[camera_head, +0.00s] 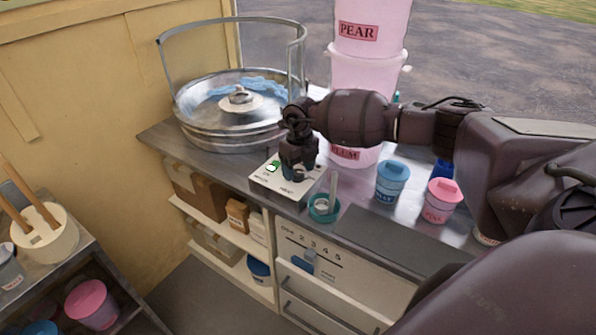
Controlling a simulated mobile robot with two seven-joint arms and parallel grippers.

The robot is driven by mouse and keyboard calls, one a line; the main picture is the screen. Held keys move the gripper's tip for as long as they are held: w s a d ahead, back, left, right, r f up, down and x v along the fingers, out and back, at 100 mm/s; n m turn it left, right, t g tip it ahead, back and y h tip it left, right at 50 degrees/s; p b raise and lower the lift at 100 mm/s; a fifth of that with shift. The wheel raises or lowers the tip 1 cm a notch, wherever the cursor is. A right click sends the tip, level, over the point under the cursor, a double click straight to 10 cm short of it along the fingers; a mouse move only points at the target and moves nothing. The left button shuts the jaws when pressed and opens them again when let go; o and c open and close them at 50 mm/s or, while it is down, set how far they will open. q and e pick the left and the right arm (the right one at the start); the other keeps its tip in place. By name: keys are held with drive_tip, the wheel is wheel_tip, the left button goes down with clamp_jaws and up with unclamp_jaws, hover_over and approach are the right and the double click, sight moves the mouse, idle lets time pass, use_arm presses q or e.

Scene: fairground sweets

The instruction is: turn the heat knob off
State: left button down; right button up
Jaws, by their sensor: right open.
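My right gripper (297,173) reaches in from the right and points down over the white control panel (301,190) on the counter's front edge. Its jaws are open, right at the panel's upper right part. The heat knob is mostly or wholly hidden behind the fingers, so I cannot tell its setting or whether the fingers touch it. A green-lit switch (271,168) shows on the panel to the left of the gripper. My left gripper is not in view.
A round metal floss machine (235,140) with blue floss stands behind the panel. Pink tubs (365,75) are stacked behind my arm. A teal cup (323,213) with a scoop stands right of the panel. Blue (391,182) and pink (440,202) tubs stand further right.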

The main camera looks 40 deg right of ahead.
drive_tip(key=shift+f, duration=0.6)
drive_tip(key=c, duration=0.9)
drive_tip(key=shift+c, duration=0.2)
